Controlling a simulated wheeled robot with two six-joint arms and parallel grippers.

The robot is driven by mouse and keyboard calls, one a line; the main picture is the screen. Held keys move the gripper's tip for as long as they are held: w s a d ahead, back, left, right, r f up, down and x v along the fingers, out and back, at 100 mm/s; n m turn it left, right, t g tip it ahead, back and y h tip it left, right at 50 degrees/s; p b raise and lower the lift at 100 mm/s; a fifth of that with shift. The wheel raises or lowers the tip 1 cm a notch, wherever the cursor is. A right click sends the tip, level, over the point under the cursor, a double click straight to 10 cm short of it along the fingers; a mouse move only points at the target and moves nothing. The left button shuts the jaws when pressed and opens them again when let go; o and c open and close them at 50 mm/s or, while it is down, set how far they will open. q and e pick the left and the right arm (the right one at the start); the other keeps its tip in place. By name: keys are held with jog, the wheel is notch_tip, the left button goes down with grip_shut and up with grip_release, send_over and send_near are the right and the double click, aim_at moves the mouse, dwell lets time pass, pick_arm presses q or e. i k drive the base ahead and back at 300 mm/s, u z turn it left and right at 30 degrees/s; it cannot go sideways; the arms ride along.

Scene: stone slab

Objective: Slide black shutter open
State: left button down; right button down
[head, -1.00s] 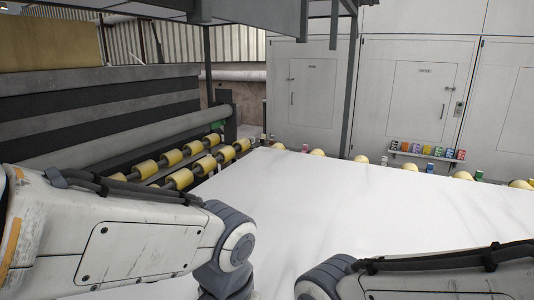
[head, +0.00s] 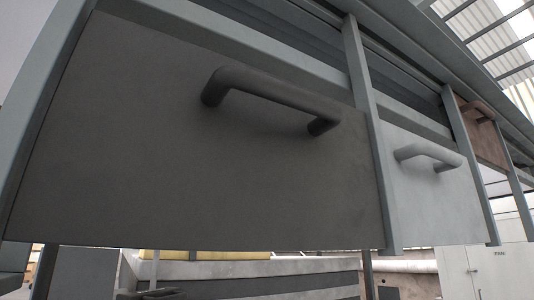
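The black shutter (head: 180,150) fills the left and middle of the head view, close and seen from below. It is a flat dark panel with a dark bar handle (head: 275,97) near its upper right. The panel covers the opening between two grey posts. Neither gripper shows in the head view, so nothing is seen touching the handle.
A white shutter (head: 430,185) with a pale handle is to the right, and a brown shutter (head: 483,135) is beyond it. A grey post (head: 368,130) separates black from white. Below, a pale slab-like block (head: 300,267) and white cabinets (head: 490,272) show.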

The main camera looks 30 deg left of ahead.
aim_at(148, 139)
jog(key=z, duration=0.55)
jog(key=k, duration=0.6)
jog(key=z, duration=0.3)
